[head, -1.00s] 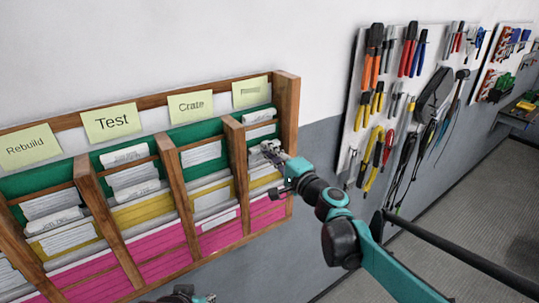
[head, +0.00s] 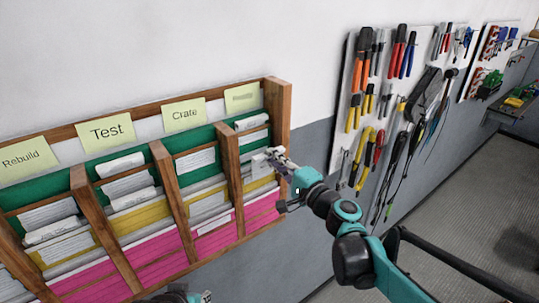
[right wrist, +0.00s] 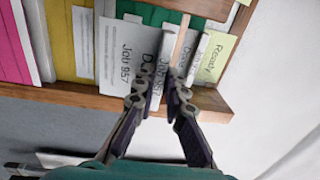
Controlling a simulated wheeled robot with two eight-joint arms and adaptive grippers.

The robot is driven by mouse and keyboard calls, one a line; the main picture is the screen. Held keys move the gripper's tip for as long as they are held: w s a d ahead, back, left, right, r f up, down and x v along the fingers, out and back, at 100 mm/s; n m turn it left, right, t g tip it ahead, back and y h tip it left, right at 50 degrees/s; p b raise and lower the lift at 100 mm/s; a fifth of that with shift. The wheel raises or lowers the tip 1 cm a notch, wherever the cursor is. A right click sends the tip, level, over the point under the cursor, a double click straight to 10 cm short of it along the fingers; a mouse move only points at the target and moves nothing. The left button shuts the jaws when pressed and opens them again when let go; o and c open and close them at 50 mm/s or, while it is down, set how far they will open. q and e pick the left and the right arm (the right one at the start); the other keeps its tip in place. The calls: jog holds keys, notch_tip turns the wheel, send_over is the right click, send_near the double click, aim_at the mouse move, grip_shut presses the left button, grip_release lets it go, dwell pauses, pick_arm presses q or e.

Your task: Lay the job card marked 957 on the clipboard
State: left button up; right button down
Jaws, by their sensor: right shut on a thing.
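The white job card reading "Job 957" (right wrist: 118,62) shows in the right wrist view, at the rack's end compartment. My right gripper (right wrist: 165,85) is shut on its upper edge, where print is partly hidden by the fingers. In the head view my right gripper (head: 268,160) is at the front of the rightmost compartment, with a bit of white card at its tips. Whether the card is fully clear of the compartment, I cannot tell. Only a small part of my left gripper (head: 205,297) shows at the bottom edge. No clipboard is seen.
The wooden wall rack (head: 278,130) holds green, yellow and pink folders and other white cards. A yellow label (right wrist: 213,58) reads "Ready". A tool board (head: 400,110) hangs to the right, behind my right arm. Grey floor (head: 470,200) shows at right.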

jog(key=p+v, duration=0.1)
jog(key=v, duration=0.5)
jog(key=shift+s+r, duration=0.2)
jog(key=shift+r, duration=0.15)
jog(key=shift+d, duration=0.1)
dwell(1.1)
